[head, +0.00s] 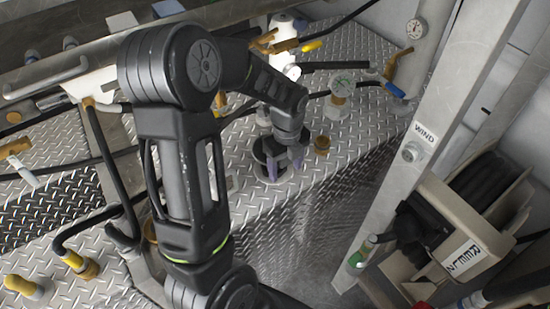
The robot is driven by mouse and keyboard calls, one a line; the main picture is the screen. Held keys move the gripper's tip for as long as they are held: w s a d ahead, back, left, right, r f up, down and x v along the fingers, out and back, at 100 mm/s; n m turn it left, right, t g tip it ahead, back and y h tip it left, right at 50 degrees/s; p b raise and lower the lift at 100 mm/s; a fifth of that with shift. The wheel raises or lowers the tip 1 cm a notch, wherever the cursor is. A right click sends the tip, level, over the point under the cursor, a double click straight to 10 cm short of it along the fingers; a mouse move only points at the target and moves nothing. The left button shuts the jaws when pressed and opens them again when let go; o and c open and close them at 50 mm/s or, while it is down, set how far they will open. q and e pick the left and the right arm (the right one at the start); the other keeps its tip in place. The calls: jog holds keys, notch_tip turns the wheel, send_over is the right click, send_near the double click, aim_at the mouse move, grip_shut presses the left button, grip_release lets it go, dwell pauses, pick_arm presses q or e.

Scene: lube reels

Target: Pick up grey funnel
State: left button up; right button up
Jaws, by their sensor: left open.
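My left gripper (284,164) is low over the diamond-plate deck in the middle of the head view. It points down, with its two pale purplish-grey fingers apart. I cannot make out a grey funnel for certain; the wrist and dark gripper body hide much of the deck there. I cannot tell whether anything stands between the fingers. My right gripper is not in view.
A metal post (440,100) labelled WIND and a hose reel (486,184) are at right. Yellow-capped fittings (22,285) are at lower left.

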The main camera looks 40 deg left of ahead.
pick_arm(q)
grip_shut()
dwell(0.8)
dwell(0.7)
